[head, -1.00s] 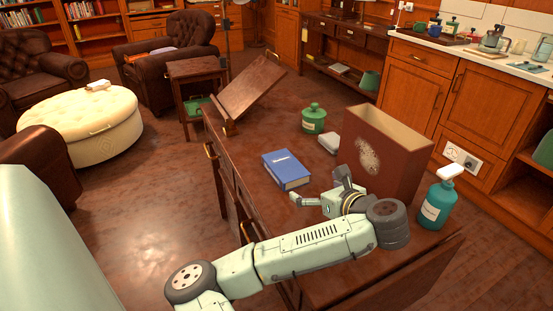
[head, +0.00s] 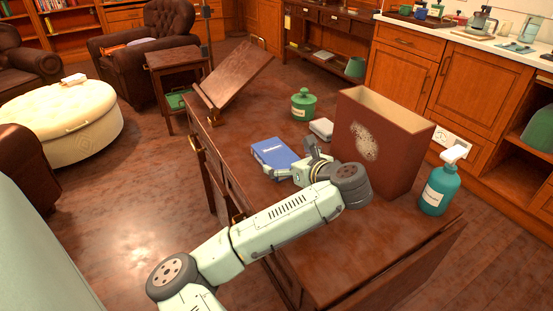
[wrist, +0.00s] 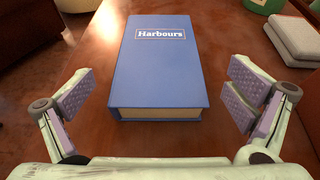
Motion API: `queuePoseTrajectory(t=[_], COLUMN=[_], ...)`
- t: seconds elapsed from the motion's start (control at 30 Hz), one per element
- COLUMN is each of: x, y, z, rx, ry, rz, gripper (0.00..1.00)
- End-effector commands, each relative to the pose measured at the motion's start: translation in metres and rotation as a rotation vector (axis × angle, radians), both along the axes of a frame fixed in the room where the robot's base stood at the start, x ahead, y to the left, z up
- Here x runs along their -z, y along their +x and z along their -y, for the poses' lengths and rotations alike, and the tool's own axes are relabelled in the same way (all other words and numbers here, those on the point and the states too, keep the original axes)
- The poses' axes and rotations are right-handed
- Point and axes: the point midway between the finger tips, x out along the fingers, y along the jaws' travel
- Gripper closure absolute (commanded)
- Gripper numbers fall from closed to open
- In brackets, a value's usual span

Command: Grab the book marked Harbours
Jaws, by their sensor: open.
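The blue book marked Harbours (wrist: 160,72) lies flat on the desk in the wrist view, its title upright and its page edge facing me. In the head view the same blue book (head: 272,153) is partly hidden behind my gripper (head: 296,170). In the wrist view my gripper (wrist: 160,112) is open, with one finger on each side of the book's near end. The fingers look wider apart than the book, and I see gaps between the pads and the cover. Nothing is held.
A tall brown open-topped box (head: 398,152) stands right of my gripper. A teal pump bottle (head: 438,190), a pale grey block-like stack (head: 321,128) and a green lidded jar (head: 303,106) share the desk (head: 350,240). A tilted wooden stand (head: 235,78) is at the far left.

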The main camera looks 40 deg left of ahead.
Motion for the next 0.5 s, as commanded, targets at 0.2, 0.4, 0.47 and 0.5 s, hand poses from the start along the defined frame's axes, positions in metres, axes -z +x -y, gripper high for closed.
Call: queuePoseTrajectory(t=[0.2,0.4,0.47,0.5], x=[0.008,0.015,0.016,0.016], y=[0.009,0.014,0.015,0.015], z=[-0.031,-0.043,-0.043,-0.043], rx=[-0.005,-0.002,-0.001,-0.001], ry=[-0.002,-0.001,-0.001,-0.001], rz=[-0.002,-0.001,-0.001,0.000], gripper=[0.02,0.02,0.02,0.02])
